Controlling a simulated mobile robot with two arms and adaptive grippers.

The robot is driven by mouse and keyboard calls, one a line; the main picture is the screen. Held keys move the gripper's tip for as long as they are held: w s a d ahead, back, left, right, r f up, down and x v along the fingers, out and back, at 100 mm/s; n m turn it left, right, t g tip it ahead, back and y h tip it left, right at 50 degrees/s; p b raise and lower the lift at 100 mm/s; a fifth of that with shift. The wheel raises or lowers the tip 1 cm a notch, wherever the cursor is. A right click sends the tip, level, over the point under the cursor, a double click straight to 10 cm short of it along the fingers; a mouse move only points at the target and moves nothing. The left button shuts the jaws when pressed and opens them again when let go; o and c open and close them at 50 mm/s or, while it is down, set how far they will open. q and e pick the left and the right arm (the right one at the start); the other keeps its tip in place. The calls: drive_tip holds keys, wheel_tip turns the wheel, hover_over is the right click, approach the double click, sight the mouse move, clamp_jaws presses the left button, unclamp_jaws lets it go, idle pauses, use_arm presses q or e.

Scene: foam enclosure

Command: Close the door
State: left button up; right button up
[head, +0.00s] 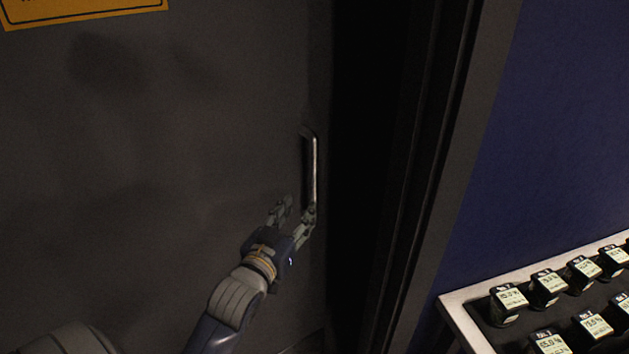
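A dark grey door (170,150) fills the left and middle of the head view. A dark gap lies between its right edge and the door frame (440,150), so it stands ajar. A vertical metal handle (314,165) is near the door's right edge. My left gripper (294,213) is at the lower end of the handle, with its fingers spread apart. The right finger overlaps the handle's lower end; I cannot tell whether it touches. My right gripper is not in view.
A yellow sign (80,10) is on the door at the top left. A blue wall (560,140) is right of the frame. A light-edged table (462,318) with several small black labelled devices (508,300) stands at the lower right.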

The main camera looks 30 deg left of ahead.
sight(312, 185)
use_arm(q)
drive_tip(key=x, duration=0.3)
drive_tip(key=r+p+x, duration=0.1)
drive_tip(key=x, duration=0.5)
drive_tip(key=shift+w+a+r+p, duration=0.2)
drive_tip(key=shift+w+p, duration=0.05)
drive_tip(key=shift+p, duration=0.15)
drive_tip(key=shift+w+a, duration=0.1)
drive_tip(key=shift+w, duration=0.35)
drive_tip(key=shift+w+f, duration=0.1)
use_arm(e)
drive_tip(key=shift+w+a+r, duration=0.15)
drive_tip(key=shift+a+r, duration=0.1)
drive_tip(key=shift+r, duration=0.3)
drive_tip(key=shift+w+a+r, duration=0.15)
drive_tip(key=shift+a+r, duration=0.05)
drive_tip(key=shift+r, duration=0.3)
use_arm(q)
drive_tip(key=shift+c, duration=0.3)
clamp_jaws()
